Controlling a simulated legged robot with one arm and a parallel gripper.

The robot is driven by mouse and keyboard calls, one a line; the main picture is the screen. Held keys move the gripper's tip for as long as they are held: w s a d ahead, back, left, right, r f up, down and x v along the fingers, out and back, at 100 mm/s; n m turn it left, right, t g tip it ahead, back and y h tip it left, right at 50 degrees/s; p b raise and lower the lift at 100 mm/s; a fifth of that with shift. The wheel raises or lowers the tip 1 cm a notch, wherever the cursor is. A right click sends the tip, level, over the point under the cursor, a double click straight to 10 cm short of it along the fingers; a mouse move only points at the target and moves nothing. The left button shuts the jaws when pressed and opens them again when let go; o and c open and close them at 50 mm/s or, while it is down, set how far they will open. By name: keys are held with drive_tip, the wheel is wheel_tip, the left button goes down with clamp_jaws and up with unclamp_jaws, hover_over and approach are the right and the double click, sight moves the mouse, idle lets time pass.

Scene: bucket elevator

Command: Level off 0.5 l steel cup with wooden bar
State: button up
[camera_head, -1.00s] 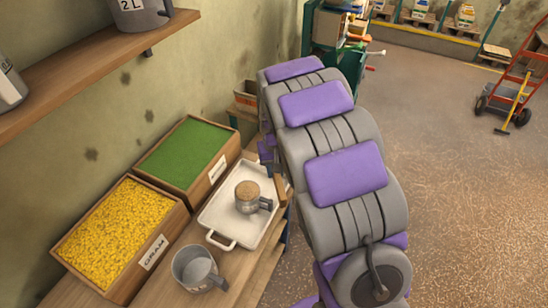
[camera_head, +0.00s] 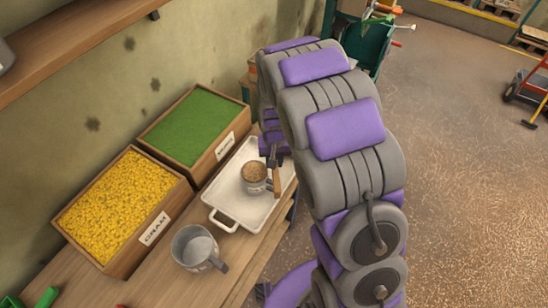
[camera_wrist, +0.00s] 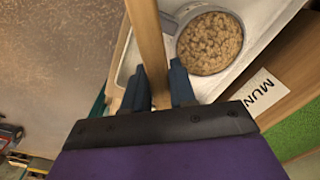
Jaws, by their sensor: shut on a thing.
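The steel cup (camera_head: 254,178) stands upright on the white tray, filled with brown pellets. In the wrist view the cup (camera_wrist: 209,45) shows from above, pellets up near its rim; I cannot tell whether they are heaped. My gripper (camera_head: 273,160) is beside the cup, on its right in the head view. It is shut on the wooden bar (camera_wrist: 149,45), which extends away from the jaws. In the wrist view the bar lies left of the cup's pellets, apart from them, crossing above the tray's edge. The bar (camera_head: 277,183) is partly visible in the head view.
The white tray (camera_head: 222,222) sits on the wooden bench (camera_head: 160,278). A bin of yellow grain (camera_head: 120,208) and a bin of green material (camera_head: 192,126) stand left of it. A larger steel jug (camera_head: 197,248) stands in front. A wooden shelf (camera_head: 75,42) hangs above.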

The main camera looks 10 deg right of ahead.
drive_tip(key=shift+d+f, duration=0.1)
drive_tip(key=shift+f, duration=0.4)
drive_tip(key=shift+a+f+b, duration=0.2)
drive_tip(key=shift+f+b, duration=0.1)
drive_tip(key=shift+f, duration=0.05)
drive_tip(key=shift+a+p, duration=0.5)
drive_tip(key=shift+a, duration=6.2)
drive_tip(key=shift+w+a+r+p, duration=0.15)
drive_tip(key=shift+r+p, duration=0.25)
drive_tip(key=shift+r, duration=0.75)
drive_tip(key=shift+w+a+r+p, duration=0.15)
drive_tip(key=shift+r+p, duration=0.25)
drive_tip(key=shift+r, duration=0.7)
drive_tip(key=shift+r, duration=0.1)
